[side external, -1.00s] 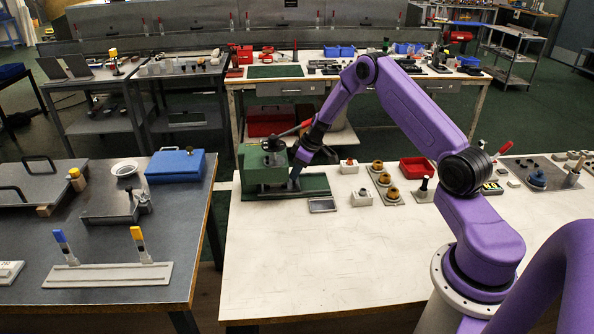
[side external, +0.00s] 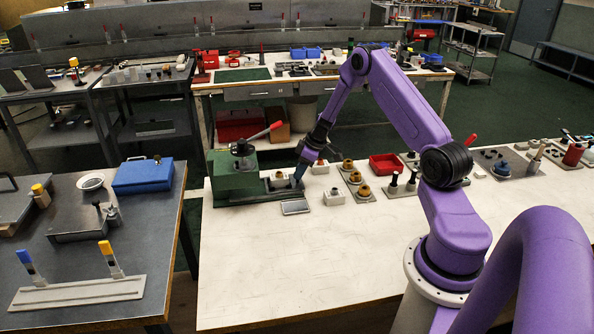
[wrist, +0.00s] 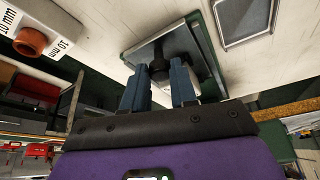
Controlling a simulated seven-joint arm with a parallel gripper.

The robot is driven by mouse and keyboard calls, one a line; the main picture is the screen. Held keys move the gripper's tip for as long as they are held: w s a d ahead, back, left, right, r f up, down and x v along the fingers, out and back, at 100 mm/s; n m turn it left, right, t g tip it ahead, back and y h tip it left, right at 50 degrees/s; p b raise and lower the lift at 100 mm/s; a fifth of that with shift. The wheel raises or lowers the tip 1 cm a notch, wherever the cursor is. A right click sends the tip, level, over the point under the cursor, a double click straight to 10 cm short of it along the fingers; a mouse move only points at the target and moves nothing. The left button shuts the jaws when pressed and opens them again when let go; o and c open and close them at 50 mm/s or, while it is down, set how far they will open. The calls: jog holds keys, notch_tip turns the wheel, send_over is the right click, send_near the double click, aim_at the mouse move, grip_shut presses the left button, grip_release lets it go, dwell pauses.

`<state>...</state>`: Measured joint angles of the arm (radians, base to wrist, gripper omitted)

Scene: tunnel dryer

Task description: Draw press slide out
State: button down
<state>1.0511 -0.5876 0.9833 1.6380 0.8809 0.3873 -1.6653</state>
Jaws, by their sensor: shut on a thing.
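The green press (side external: 232,180) stands at the left end of the white bench, with a red-tipped lever on top. Its grey slide (side external: 280,184) sticks out to the right of the press body along the green base. My gripper (side external: 298,179) is at the slide's outer right end, pointing down. In the wrist view, my blue-grey fingers (wrist: 160,82) are shut on a dark knob (wrist: 158,68) at the end of the slide (wrist: 198,48). The fingers partly hide the knob.
A shallow grey tray (side external: 296,207) lies in front of the slide. A white block (side external: 320,167) stands close to the right of my gripper, and another (side external: 334,197) is nearer the front. A red bin (side external: 385,164) is further right. The bench front is clear.

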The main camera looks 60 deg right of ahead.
jog(key=c, duration=0.9)
grip_release()
jog(key=shift+s+d, duration=0.25)
jog(key=shift+d, duration=0.05)
jog(key=shift+a, duration=0.1)
jog(key=shift+r, duration=0.1)
jog(key=v, duration=1.7)
jog(key=shift+r, duration=0.1)
